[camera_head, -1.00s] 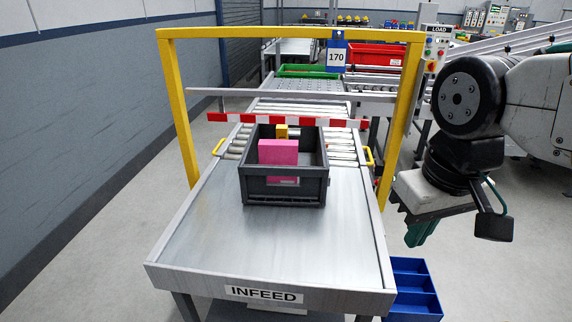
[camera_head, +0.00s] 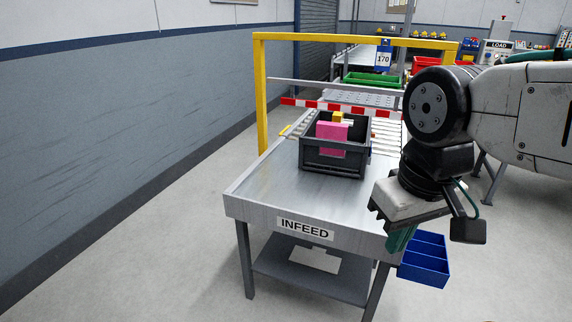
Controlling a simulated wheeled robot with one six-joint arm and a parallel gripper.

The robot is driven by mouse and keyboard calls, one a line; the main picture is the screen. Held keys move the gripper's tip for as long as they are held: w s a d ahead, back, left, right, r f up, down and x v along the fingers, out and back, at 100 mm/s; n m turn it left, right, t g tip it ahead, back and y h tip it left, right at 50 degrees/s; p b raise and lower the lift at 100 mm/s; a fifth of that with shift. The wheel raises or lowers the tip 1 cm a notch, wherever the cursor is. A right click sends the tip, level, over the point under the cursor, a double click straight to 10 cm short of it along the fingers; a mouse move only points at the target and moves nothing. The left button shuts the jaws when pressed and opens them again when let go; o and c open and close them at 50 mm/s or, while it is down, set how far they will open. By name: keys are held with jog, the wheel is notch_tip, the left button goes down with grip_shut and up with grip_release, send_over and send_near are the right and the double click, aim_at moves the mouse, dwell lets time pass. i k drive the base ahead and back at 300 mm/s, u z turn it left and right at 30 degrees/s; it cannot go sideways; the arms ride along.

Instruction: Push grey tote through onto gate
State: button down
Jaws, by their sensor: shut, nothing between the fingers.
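The grey tote (camera_head: 334,163) sits upright on the metal INFEED table (camera_head: 270,185), at its far end by the rollers. It holds a pink box (camera_head: 331,137) and a smaller yellow item (camera_head: 338,117). A yellow frame (camera_head: 262,95) spans the line behind the tote, with a red-and-white striped bar (camera_head: 310,104) hanging across it. My gripper (camera_head: 400,238), with green fingers, is shut and empty at the table's right edge, nearer than the tote and apart from it. My arm hides the frame's right post.
A blue divided bin (camera_head: 425,262) is beside the table's right leg. Beyond the frame are a perforated plate (camera_head: 365,98) and a green tote (camera_head: 372,79); a red tote (camera_head: 425,66) is partly hidden. The floor to the left is free up to the wall (camera_head: 120,130).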

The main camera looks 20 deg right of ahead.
aim_at(356, 160)
jog(key=z, duration=0.65)
jog(key=k, duration=0.2)
jog(key=u, duration=1.6)
jog(key=i, duration=1.15)
jog(key=z, duration=0.55)
jog(key=i, duration=0.65)
jog(key=z, duration=1.2)
jog(key=i, duration=0.55)
jog(key=z, duration=0.55)
